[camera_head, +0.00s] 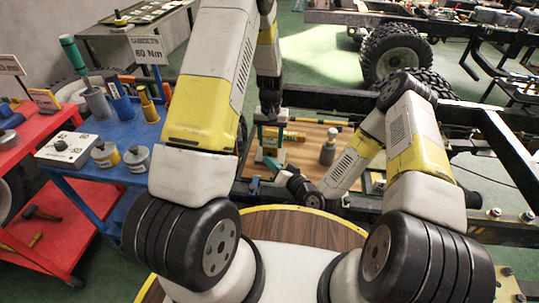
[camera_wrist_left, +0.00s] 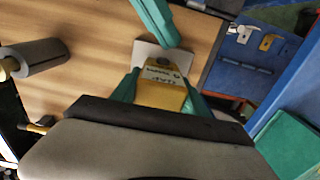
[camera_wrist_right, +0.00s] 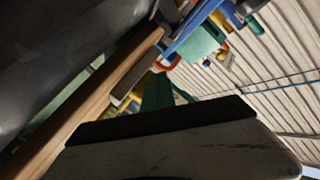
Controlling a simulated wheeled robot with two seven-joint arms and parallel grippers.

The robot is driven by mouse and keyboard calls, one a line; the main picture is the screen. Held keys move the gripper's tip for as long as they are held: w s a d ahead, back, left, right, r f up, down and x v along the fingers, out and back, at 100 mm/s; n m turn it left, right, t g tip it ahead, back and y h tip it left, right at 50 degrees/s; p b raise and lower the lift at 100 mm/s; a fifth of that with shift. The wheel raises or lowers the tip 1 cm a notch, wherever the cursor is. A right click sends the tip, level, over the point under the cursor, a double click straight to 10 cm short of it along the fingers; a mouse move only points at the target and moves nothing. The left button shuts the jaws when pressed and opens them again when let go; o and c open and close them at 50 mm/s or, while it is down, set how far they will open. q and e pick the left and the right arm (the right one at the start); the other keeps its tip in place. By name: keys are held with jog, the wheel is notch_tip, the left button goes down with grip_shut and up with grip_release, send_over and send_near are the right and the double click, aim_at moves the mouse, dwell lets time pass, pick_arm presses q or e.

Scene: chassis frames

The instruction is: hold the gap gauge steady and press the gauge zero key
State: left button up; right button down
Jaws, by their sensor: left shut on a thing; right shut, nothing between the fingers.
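The gap gauge (camera_wrist_left: 160,92), a yellow block with a dark round spot and black lettering on its face, is between the teal fingers of my left gripper (camera_wrist_left: 160,95). My left gripper is shut on it, over the wooden bench top. In the head view the gauge (camera_head: 270,140) is small and partly covered. The dark spot (camera_wrist_left: 163,62), perhaps the zero key, is at the gauge's far end. My right gripper (camera_head: 275,166) is shut and empty, with its teal tips (camera_wrist_left: 167,38) just beside that spot in the left wrist view. I cannot tell whether they touch.
A grey cylinder (camera_wrist_left: 42,56) lies in the left wrist view, on the wooden bench top (camera_wrist_left: 90,40). A grey bottle-like weight (camera_head: 328,148) stands right of the gauge. A blue cart (camera_head: 120,130) with tools is at left. Black chassis rails (camera_head: 340,101) run behind the bench.

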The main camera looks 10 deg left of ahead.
jog(key=shift+s, duration=2.5)
pick_arm(q)
jog(key=o, duration=1.6)
